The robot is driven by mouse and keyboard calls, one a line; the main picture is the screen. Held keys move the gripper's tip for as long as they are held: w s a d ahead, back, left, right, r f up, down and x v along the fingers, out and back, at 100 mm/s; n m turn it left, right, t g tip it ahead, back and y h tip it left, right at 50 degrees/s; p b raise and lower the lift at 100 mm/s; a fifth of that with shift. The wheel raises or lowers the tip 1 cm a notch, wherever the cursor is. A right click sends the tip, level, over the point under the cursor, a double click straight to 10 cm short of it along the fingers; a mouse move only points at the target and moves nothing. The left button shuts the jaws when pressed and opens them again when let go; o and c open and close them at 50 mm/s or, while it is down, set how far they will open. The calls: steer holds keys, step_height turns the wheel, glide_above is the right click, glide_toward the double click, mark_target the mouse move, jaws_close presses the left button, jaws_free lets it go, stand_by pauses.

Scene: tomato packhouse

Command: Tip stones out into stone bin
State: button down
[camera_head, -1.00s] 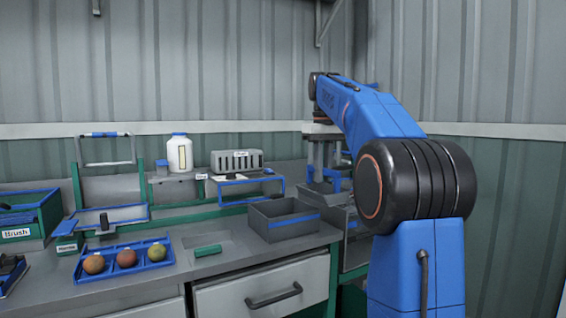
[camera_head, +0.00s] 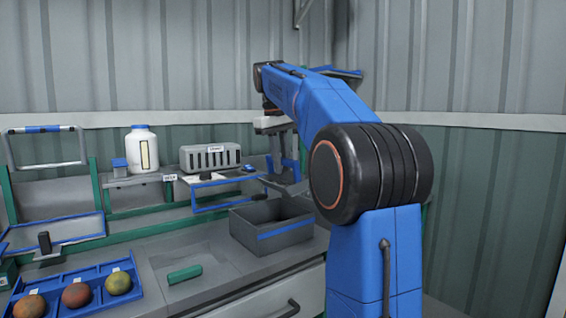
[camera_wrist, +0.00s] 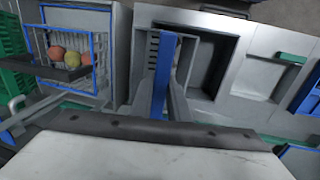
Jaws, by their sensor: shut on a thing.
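A dark grey open bin (camera_head: 272,243) with a blue stripe stands on the bench, just left of my arm. No label on it can be read, so I cannot tell if it is the stone bin. My gripper (camera_head: 284,165) is behind the bin, above the bench, pointing down. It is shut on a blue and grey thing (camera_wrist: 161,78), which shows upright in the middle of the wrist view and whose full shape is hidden. The bin's dark inside shows beside it in the wrist view (camera_wrist: 215,62). No stones can be made out.
A blue frame (camera_head: 222,207) is left of my gripper. The wrist view shows more fruits (camera_wrist: 72,60) by a blue-edged rack.

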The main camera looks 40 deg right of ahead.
steer(key=a+h, duration=0.2)
steer(key=h, duration=0.3)
steer(key=shift+s+a+f, duration=0.1)
steer(key=shift+a+f, duration=0.2)
steer(key=shift+a, duration=0.1)
steer(key=a+f+h, duration=0.5)
steer(key=a+h, duration=0.2)
steer(key=h, duration=0.5)
steer(key=shift+t, duration=0.3)
steer(key=shift+s+f, duration=0.1)
stand_by(0.8)
